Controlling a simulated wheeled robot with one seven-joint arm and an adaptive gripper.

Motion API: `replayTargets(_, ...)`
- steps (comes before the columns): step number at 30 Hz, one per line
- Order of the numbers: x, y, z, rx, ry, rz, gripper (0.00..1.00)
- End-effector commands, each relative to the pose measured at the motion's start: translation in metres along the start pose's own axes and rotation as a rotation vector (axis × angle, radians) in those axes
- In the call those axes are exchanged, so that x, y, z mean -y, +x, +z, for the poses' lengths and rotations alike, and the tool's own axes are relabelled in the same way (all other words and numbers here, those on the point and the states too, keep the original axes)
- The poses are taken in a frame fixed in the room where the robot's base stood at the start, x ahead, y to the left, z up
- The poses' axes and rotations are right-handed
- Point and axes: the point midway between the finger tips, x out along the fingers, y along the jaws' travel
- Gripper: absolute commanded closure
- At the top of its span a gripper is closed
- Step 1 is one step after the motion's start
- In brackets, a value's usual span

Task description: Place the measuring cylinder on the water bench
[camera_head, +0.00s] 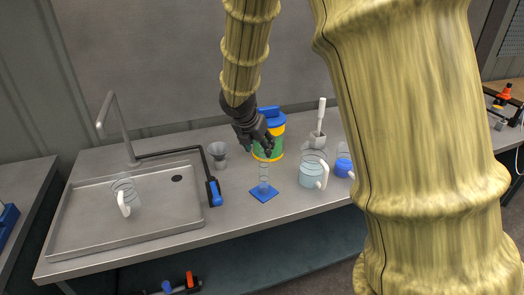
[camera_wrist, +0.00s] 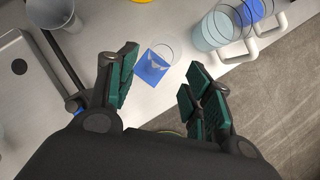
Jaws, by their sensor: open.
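The measuring cylinder (camera_head: 264,175) is clear with a square blue base. It stands upright on the grey bench (camera_head: 232,205), right of the sink. In the wrist view the cylinder (camera_wrist: 152,67) shows from above, its blue base beyond and between the fingertips. My gripper (camera_head: 262,151) is open, with its fingers pointing down close to the cylinder's top. The wrist view shows the two green-padded fingers (camera_wrist: 163,78) spread apart with nothing held between them. I cannot tell whether a finger touches the cylinder.
A sink (camera_head: 160,215) with a clear jug (camera_head: 125,195) and a tap fill the left. A blue-handled hose piece (camera_head: 214,192) lies beside it.

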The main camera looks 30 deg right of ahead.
Motion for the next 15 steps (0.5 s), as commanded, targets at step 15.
replayTargets(15, 0.000, -0.041, 0.000, 0.000, 0.000, 0.000, 0.49)
